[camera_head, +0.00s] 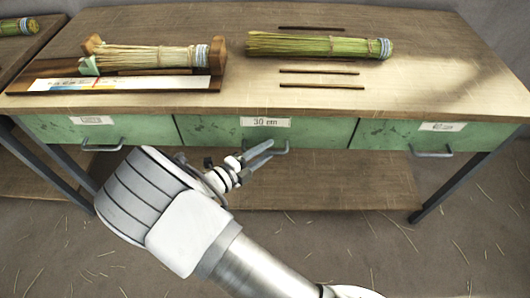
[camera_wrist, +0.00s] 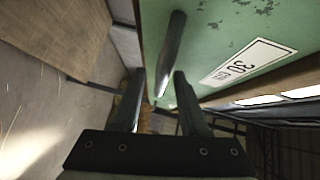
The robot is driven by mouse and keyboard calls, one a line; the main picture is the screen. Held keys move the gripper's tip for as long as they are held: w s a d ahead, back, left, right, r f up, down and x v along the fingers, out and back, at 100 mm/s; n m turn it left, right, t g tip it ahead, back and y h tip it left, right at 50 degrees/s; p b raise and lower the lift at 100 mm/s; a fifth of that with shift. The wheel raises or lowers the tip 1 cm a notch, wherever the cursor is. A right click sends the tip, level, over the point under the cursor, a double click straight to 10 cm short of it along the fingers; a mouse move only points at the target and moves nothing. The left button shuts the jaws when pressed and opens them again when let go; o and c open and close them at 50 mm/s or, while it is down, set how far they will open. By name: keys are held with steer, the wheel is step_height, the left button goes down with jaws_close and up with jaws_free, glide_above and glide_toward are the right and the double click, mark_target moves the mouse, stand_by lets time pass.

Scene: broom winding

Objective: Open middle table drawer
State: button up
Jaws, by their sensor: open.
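The middle drawer (camera_head: 210,130) is a green front under the table top, with a "30 cm" label (camera_head: 265,122). It looks shut, flush with the drawers on both sides. Its grey bar handle (camera_head: 282,149) sits low on the front, close to my gripper's fingertips. My gripper (camera_head: 264,153) is open in front of the drawer, left of the handle in the head view. In the wrist view the handle (camera_wrist: 171,50) shows ahead of my gripper (camera_wrist: 157,90), roughly in line with the gap between the fingers. I cannot tell whether a finger touches it.
The wooden table (camera_head: 240,97) holds a pale broom bundle (camera_head: 150,57) on a stand, a green bundle (camera_head: 310,45) and several thin sticks. Green drawers flank the middle one, with handles (camera_head: 432,153) low down. A lower shelf (camera_head: 340,185) lies beneath. Straw litters the floor.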

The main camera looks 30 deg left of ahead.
steer(key=shift+w, duration=0.1)
jaws_close()
stand_by(1.4)
